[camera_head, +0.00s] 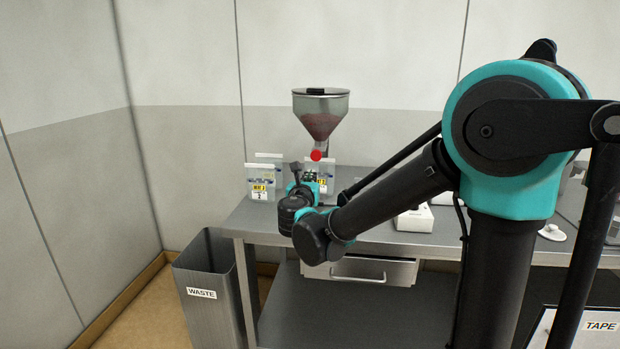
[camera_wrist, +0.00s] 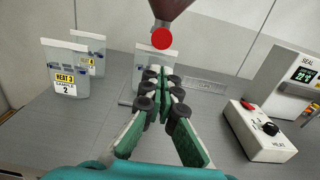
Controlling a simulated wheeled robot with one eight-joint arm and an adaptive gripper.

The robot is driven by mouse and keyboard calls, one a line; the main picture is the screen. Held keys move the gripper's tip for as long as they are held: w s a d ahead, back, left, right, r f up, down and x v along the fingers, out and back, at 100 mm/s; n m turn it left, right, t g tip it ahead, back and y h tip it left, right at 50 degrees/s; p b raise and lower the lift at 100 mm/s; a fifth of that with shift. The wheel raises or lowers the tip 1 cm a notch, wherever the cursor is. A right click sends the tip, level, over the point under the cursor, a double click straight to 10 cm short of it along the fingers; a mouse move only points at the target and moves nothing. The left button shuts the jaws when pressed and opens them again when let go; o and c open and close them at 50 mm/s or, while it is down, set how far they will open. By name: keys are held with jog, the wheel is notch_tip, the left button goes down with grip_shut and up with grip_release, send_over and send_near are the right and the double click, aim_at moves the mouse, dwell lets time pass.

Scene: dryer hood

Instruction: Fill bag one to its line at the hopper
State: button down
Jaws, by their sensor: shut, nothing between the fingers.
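A steel hopper (camera_head: 321,110) with reddish-brown contents stands at the back of the bench. A red round knob (camera_head: 316,155) sits at its spout; it also shows in the wrist view (camera_wrist: 162,38). A clear bag (camera_wrist: 143,57) stands upright under the spout, partly hidden by my fingers; its number and fill level cannot be read. It also shows in the head view (camera_head: 328,172). My gripper (camera_wrist: 160,75) is shut and empty, in front of this bag and below the knob; contact cannot be told.
A bag marked HEAT 3, SAMPLE 2 (camera_wrist: 66,85) stands left, with another bag (camera_wrist: 90,60) behind it. A white HEAT box (camera_wrist: 258,135) and a SEAL machine (camera_wrist: 285,75) are to the right. A waste bin (camera_head: 205,280) stands left of the bench (camera_head: 265,220).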

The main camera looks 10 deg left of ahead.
aim_at(317, 154)
jog(key=w, duration=1)
jog(key=shift+d, duration=0.15)
jog(key=shift+w, duration=0.2)
jog(key=shift+w, duration=1.7)
jog(key=shift+d, duration=0.1)
dwell(4.8)
